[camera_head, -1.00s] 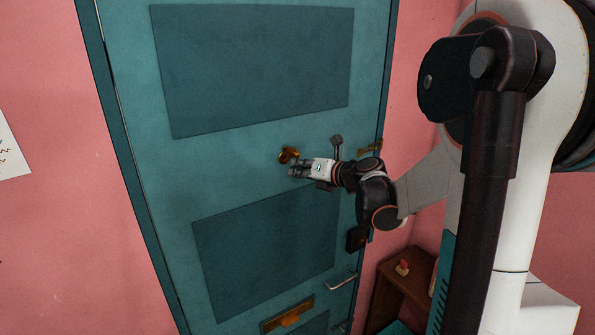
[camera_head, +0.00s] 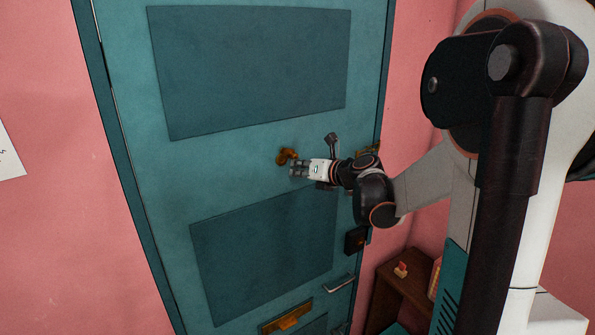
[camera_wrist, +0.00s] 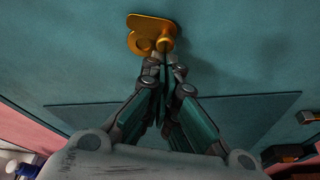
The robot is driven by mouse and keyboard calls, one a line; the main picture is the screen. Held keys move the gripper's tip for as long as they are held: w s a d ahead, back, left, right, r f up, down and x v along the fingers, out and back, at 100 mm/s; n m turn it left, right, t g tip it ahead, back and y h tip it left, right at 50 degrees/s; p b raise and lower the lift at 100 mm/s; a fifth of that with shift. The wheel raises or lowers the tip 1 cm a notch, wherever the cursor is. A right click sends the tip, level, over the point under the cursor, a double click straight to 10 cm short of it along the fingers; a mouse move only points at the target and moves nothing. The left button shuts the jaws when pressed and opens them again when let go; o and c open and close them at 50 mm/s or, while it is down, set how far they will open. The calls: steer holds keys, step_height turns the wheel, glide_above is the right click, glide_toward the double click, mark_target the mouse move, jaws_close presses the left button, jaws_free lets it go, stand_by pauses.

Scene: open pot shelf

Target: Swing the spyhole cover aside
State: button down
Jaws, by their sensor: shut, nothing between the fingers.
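The brass spyhole cover (camera_head: 286,156) sits on the teal door (camera_head: 225,155), between its upper and lower panels. In the wrist view the cover (camera_wrist: 146,30) is a rounded brass plate with a ring at its lower left and a round knob at its lower right. My gripper (camera_head: 293,170) is shut with nothing between its fingers, just below and right of the cover in the head view. In the wrist view my gripper's fingertips (camera_wrist: 161,62) are at the knob's lower edge. I cannot tell whether they touch it.
A brass letter plate (camera_head: 287,317), a metal pull handle (camera_head: 339,284) and a dark lock box (camera_head: 356,240) are lower on the door. A brass fitting (camera_head: 368,156) is at the door's right edge. A wooden shelf (camera_head: 405,285) stands at lower right.

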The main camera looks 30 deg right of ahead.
steer(key=shift+d+r+n+h+b, duration=0.4)
steer(key=shift+n+h, duration=0.15)
steer(key=shift+n, duration=0.4)
steer(key=shift+d+r+n+h+b, duration=0.35)
steer(key=shift+n+h, duration=0.2)
steer(key=shift+n, duration=0.4)
steer(key=shift+a+f, duration=0.1)
steer(key=shift+a+f, duration=0.25)
steer(key=shift+a, duration=0.35)
steer(key=shift+f+b, duration=0.1)
steer(key=shift+b, duration=0.2)
